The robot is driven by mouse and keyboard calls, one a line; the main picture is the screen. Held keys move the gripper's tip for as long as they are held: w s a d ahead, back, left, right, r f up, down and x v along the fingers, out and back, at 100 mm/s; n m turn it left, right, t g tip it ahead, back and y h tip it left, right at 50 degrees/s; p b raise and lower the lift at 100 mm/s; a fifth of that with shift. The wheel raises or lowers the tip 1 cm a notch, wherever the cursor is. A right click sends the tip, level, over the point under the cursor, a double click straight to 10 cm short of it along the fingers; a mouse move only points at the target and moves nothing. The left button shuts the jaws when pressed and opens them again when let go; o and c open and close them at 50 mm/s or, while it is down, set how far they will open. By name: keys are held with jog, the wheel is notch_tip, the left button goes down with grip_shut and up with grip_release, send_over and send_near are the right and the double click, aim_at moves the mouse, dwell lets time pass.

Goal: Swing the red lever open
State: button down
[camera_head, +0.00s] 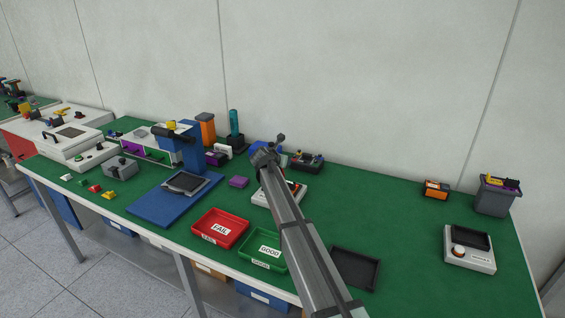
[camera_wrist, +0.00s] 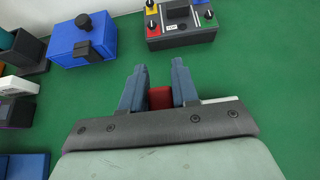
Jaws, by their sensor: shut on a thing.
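The red lever (camera_wrist: 160,97) shows in the wrist view as a short red block between the two blue-grey fingers of my gripper (camera_wrist: 157,88). The fingers are shut on it, one on each side. The rest of the lever and its mount are hidden behind the gripper body. In the head view a white-based fixture (camera_head: 261,199) stands on the green bench, mostly covered by my arm. A bit of red shows on it just right of the arm. My fingertips are hidden there, so I cannot tell the lever's angle.
Beyond the gripper stand a blue box (camera_wrist: 70,46) with a black latch and a dark control box (camera_wrist: 180,36) with coloured knobs. A red FAIL tray (camera_head: 220,228), a green GOOD tray (camera_head: 263,249) and a black tray (camera_head: 355,268) lie in front. The bench's right middle is clear.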

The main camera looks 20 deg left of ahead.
jog(key=shift+w+f, duration=0.1)
jog(key=shift+w, duration=0.4)
jog(key=c, duration=1.1)
grip_release()
jog(key=shift+f, duration=0.1)
jog(key=shift+c, duration=0.2)
jog(key=shift+o, duration=1.1)
jog(key=shift+s, duration=0.15)
jog(key=v, duration=1.3)
jog(key=shift+s+r, duration=0.25)
jog(key=shift+s, duration=0.05)
